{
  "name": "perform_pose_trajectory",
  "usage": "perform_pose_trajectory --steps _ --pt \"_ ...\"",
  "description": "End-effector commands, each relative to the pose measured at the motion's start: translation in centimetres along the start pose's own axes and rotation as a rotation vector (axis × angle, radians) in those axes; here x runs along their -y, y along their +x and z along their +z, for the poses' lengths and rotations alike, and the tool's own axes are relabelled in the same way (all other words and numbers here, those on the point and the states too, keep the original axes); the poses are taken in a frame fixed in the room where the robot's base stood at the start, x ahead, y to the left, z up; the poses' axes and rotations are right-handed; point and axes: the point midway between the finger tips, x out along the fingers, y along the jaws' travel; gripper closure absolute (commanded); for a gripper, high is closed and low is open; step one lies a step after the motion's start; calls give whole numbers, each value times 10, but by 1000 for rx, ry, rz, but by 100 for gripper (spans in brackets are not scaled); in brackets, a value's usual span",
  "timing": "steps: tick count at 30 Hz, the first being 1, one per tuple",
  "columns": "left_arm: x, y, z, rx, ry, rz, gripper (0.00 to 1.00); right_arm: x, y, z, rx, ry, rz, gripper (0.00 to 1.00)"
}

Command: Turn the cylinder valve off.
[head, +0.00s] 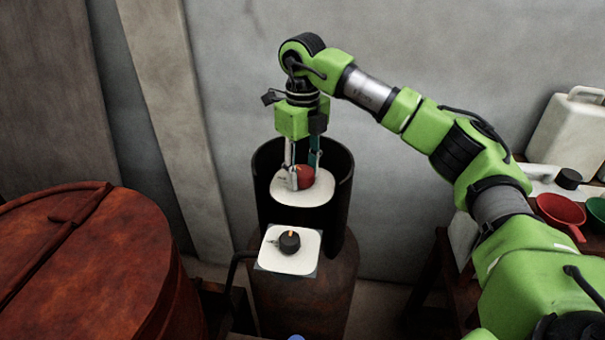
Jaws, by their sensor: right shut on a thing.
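The gas cylinder (300,295) stands upright against the wall, rusty brown, with a dark open collar (341,172) around its top. Inside the collar a red valve knob (305,176) sits on a white round plate (302,197). My right gripper (303,178) points straight down into the collar and is shut on the red knob, with a finger on either side of it. My left gripper is not in view.
A large rusty vat with a lid (90,260) fills the lower left. At the right a dark table holds a white jug (568,130), a red scoop (560,210) and a green scoop or bowl (597,212). The collar wall surrounds my gripper closely at the back and sides.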

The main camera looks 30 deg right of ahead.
Motion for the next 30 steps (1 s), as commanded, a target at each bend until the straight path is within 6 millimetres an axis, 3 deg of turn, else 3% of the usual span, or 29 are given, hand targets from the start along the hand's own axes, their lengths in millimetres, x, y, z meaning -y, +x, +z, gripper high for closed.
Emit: perform_pose_trajectory --steps 18,30 --pt "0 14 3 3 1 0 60 0 1 0 1 582 -1 85" --pt "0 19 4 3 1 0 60 0 0 0 2 861 0 85"
